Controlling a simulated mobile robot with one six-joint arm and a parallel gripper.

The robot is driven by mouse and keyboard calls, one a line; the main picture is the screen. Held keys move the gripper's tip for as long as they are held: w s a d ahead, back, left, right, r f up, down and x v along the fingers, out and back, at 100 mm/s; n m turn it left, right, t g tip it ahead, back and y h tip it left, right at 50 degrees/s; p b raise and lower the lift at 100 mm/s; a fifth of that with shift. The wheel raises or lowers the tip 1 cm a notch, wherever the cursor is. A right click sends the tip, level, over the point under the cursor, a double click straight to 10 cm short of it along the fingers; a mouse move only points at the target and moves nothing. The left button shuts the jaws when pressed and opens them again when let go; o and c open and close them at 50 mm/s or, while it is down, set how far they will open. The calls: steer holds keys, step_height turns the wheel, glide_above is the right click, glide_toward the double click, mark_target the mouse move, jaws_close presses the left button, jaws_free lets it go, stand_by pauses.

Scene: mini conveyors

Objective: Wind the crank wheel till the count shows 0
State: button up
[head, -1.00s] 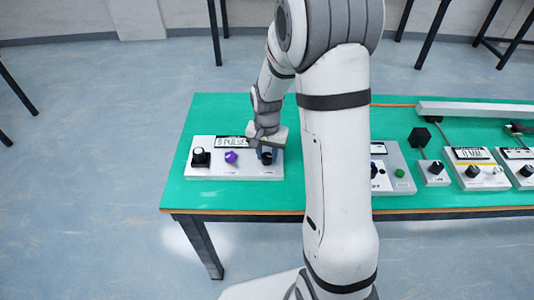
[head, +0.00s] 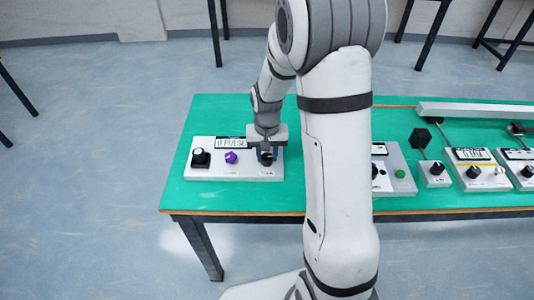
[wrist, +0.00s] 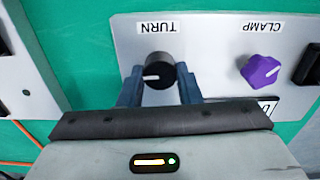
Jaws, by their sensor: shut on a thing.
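The crank wheel is a black knob (head: 266,160) at the right end of a white panel (head: 212,173) on the green table. In the wrist view the knob (wrist: 158,71) sits below the upside-down label TURN, and its white pointer mark faces left. My gripper (wrist: 160,82) is shut on the knob, with one blue-grey finger on each side. The count display (head: 231,142) behind the knobs reads 0 PULSE. In the wrist view my gripper hides most of the display.
On the same panel are a purple CLAMP knob (head: 231,157) and a black knob (head: 201,157) further left. A grey panel (head: 397,166) and several small control boxes stand to the right on the table. My own arm hides the table's middle.

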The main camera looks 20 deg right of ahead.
mark_target(267, 157)
steer(key=o, duration=1)
steer(key=shift+r, duration=0.1)
step_height(267, 157, up, 8)
steer(key=shift+f, duration=0.15)
steer(key=shift+s+r+p, duration=0.15)
steer(key=shift+r+p, duration=0.15)
steer(key=shift+p, duration=0.05)
steer(key=shift+s+r+n+t+p, duration=0.55)
steer(key=shift+s+r, duration=1.7)
steer(key=shift+s, duration=1)
steer(key=shift+s+r+n+t+p, duration=0.3)
steer(key=shift+s+r+p, duration=0.45)
steer(key=shift+s+r, duration=2)
steer(key=shift+s+r+n+t+p, duration=0.55)
steer(key=shift+s+r, duration=1.2)
steer(key=shift+s, duration=1.95)
